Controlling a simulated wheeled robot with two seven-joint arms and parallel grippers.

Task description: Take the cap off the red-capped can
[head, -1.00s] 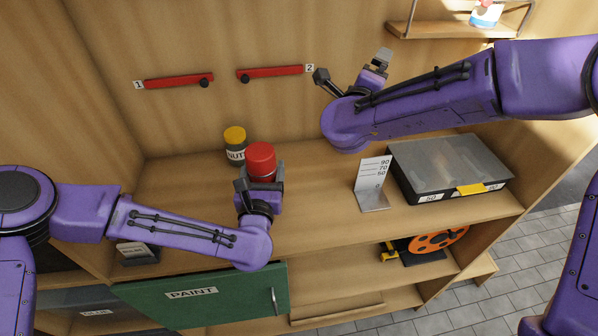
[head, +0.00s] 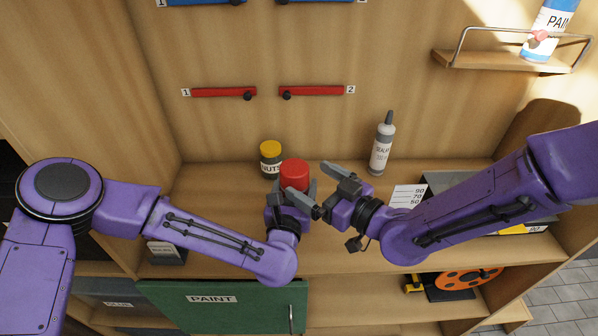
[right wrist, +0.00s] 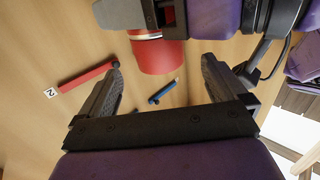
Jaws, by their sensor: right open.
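The can with the red cap (head: 294,174) stands on the bench in front of the back wall. My left gripper (head: 286,204) is around its body from the front and looks shut on it; most of the body is hidden. My right gripper (head: 309,180) is open, just right of the cap, with its fingers pointing toward it. In the right wrist view, the red cap (right wrist: 158,57) shows ahead, between the directions of the two open fingers (right wrist: 163,82); no contact can be made out.
A yellow-capped NUTS jar (head: 271,160) stands close behind the can to the left. A grey-white bottle (head: 382,147) stands behind my right gripper. A number card (head: 406,196) and a lidded case (head: 440,182) are to the right. Red rails (head: 312,91) are on the wall.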

